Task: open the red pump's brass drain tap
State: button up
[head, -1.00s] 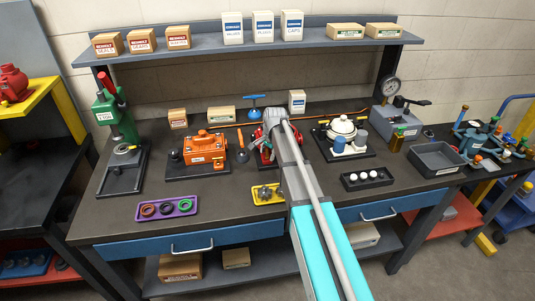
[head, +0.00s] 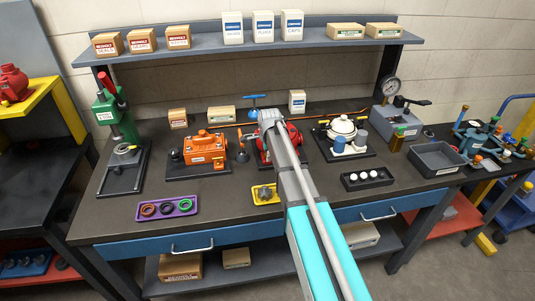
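The red pump (head: 294,134) stands on a dark base near the middle of the bench, between the orange pump and the white one. My arm reaches across in front of it and hides much of it. The brass drain tap cannot be made out in this view. The end of my arm, with my gripper (head: 268,118), is above and just left of the red pump's visible part. The fingers are too small and hidden to read, so I cannot tell whether they touch anything.
An orange pump (head: 205,148) stands left and a white-domed unit (head: 341,128) right. A yellow tray (head: 264,199), a purple tray (head: 168,209) and a black tray with white balls (head: 367,180) lie in front. A blue-handled tool (head: 254,100) stands behind.

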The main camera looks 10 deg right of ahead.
jog(key=shift+s+r+p, duration=1.35)
jog(key=shift+r+p, duration=5.1)
jog(key=shift+r, duration=0.4)
jog(key=s+f+n+g+b, duration=0.1)
jog(key=s+f+n+b, duration=0.2)
jog(key=s+n, duration=0.6)
jog(key=s+f+n+g+b, duration=0.1)
jog(key=s+f+n+b, duration=0.3)
jog(key=s+n, duration=0.5)
jog(key=shift+s+f, duration=0.3)
jog(key=shift+s, duration=3.85)
jog(key=shift+c, duration=0.5)
jog(key=w+d+r+m+p, duration=0.1)
jog(key=w+r+m+p, duration=0.2)
jog(key=w, duration=1.1)
jog(key=w+d+r+m+t+y+p, duration=0.1)
jog(key=w+r+m+p, duration=0.3)
jog(key=w, duration=1)
jog(key=shift+w+d+r+m+y, duration=0.2)
jog(key=shift+d+m+y, duration=0.15)
jog(key=shift+m, duration=0.65)
jog(key=shift+f, duration=0.1)
